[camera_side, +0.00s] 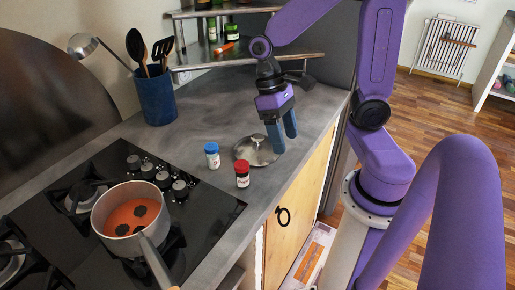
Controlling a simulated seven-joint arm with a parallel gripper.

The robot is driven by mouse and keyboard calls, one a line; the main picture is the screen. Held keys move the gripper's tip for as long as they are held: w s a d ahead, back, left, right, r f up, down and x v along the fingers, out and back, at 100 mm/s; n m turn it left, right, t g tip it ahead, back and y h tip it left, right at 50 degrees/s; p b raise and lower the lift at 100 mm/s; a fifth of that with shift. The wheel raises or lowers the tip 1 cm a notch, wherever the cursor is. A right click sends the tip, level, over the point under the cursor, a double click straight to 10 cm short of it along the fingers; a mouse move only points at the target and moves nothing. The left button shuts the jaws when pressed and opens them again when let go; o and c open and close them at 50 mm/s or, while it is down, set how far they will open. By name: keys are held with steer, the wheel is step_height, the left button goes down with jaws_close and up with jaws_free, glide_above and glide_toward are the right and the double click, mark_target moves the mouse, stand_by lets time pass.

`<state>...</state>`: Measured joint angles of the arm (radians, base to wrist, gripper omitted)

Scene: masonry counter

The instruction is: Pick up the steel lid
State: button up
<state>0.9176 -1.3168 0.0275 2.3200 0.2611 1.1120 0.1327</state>
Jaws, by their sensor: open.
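The steel lid (247,155) is round and shiny with a knob on top, and it lies on the grey counter near its front edge. My gripper (283,140) is above the right part of the lid, its two blue fingers apart and pointing down. One finger hides part of the lid's right side and stands close to the knob. I cannot tell whether the fingers touch the lid. Nothing shows between the fingers.
A blue-capped jar (212,156) and a red-capped jar (242,175) stand close to the lid. A pot of red sauce (113,205) sits on the black hob (205,213). A blue utensil holder (157,98) and a shelf (245,60) are behind. The counter behind the lid is clear.

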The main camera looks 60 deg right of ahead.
steer(key=w+d+f+m+y, duration=0.2)
steer(key=w+d+m+y, duration=0.6)
steer(key=m, duration=0.4)
steer(key=m+t+y, duration=0.3)
steer(key=m+t, duration=0.4)
steer(key=m, duration=0.2)
glide_toward(258, 136)
steer(key=x, duration=0.5)
steer(key=shift+w+d+f, duration=0.15)
steer(key=shift+w+f, duration=0.05)
steer(key=shift+w, duration=0.15)
steer(key=shift+s+x, duration=0.2)
steer(key=shift+x, duration=1.2)
steer(key=shift+s+x, duration=0.2)
steer(key=shift+x, duration=1.15)
steer(key=c, duration=1.2)
